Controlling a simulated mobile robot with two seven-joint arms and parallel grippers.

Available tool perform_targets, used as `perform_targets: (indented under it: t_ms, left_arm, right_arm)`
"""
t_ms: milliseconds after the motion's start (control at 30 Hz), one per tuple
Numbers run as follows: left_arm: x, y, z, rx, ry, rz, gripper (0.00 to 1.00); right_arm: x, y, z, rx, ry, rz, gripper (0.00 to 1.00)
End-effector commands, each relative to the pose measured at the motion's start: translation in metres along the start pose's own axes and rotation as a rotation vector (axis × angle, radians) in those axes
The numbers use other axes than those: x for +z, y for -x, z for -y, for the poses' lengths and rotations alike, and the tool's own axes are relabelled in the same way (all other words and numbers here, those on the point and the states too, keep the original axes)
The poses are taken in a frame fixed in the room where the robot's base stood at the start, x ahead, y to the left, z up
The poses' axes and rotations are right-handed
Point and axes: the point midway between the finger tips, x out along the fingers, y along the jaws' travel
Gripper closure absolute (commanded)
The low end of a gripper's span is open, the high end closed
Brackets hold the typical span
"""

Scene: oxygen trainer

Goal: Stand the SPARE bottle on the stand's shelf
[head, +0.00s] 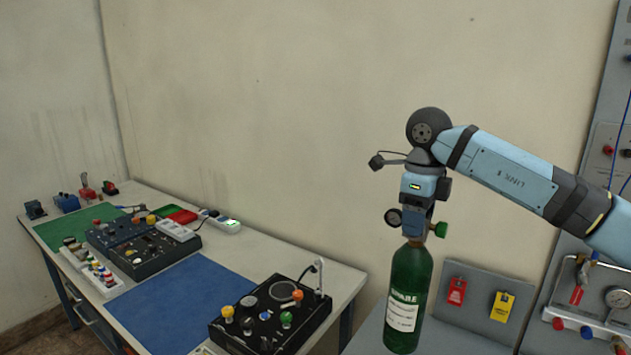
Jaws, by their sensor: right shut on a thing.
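The SPARE bottle (410,287) is a dark green cylinder with a white label, upright at the lower middle right. Its neck carries a round gauge and a green knob. My right gripper (414,230) comes down from above and is shut on the bottle's neck fitting. The stand (477,306) appears as grey panelling behind and right of the bottle. A grey surface (366,338) shows beside the bottle's base; I cannot tell whether the bottle touches it. My left gripper is out of view.
A red tag (457,290) and a yellow tag (502,306) hang right of the bottle. A gauge manifold (618,298) is at the far right. On the left, a bench (342,280) carries control boxes (270,318) and a blue mat (180,303).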

Motion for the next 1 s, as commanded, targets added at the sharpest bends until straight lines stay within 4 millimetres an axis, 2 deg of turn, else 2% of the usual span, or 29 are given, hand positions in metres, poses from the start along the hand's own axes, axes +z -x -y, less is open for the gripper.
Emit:
perform_targets:
  t_ms: [67, 467, 667, 1000]
  left_arm:
    - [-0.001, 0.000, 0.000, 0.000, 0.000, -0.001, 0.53]
    - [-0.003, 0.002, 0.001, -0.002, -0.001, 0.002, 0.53]
    - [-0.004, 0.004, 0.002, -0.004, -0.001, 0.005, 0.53]
    - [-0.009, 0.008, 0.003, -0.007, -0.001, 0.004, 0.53]
  right_arm:
    - [0.000, 0.003, 0.000, -0.003, 0.009, 0.005, 1.00]
    - [-0.016, -0.026, -0.005, -0.005, 0.316, 0.001, 1.00]
    - [-0.031, -0.053, -0.013, -0.005, 0.609, -0.002, 1.00]
    - [-0.064, -0.103, -0.035, -0.005, 1.238, -0.004, 1.00]
